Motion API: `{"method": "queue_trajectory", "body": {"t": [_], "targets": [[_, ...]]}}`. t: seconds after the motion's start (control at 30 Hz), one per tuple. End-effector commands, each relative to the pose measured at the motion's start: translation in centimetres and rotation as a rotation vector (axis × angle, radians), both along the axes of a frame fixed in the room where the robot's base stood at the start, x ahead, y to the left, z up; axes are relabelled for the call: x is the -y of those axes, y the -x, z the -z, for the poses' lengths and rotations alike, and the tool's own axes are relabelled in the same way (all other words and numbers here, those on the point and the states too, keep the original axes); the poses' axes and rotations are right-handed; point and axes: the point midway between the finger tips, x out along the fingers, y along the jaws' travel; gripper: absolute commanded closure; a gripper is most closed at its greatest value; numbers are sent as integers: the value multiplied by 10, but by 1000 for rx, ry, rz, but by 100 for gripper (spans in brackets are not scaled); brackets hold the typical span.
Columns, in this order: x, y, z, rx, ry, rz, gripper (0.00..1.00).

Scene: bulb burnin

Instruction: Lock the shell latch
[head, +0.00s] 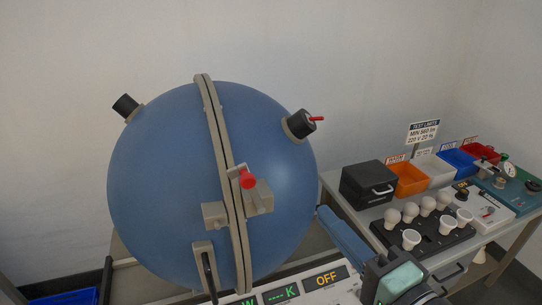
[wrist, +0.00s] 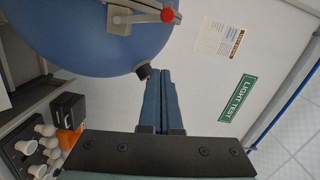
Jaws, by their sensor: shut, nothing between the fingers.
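The shell is a large blue sphere (head: 150,190) with a grey flanged seam, also at the top left of the wrist view (wrist: 60,30). The shell latch is a small grey lever (head: 237,170) at the seam with a red knob (head: 248,181), which also shows in the wrist view (wrist: 168,15). The knob lies just above a grey block (head: 260,198) right of the seam. Whether the latch is engaged I cannot tell. My gripper (head: 326,214) is shut and empty, right of the sphere and apart from the latch; its blue fingers show in the wrist view (wrist: 163,73).
Black fittings (head: 299,125) stick out from the sphere. A control panel with an OFF display (head: 327,279) lies in front. On the right, a table holds a black bulb tray (head: 430,238), a black box (head: 368,187) and coloured bins (head: 407,179).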

Motion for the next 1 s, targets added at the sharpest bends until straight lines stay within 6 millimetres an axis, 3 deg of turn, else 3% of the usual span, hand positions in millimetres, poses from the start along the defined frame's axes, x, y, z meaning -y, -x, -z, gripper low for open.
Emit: {"method": "queue_trajectory", "body": {"t": [0.57, 0.77, 1.0], "targets": [[0, 0, -6, -12, -26, -9, 100], [-11, -25, -8, -13, -25, -12, 100], [-29, -74, -8, -13, -25, -12, 100]]}}
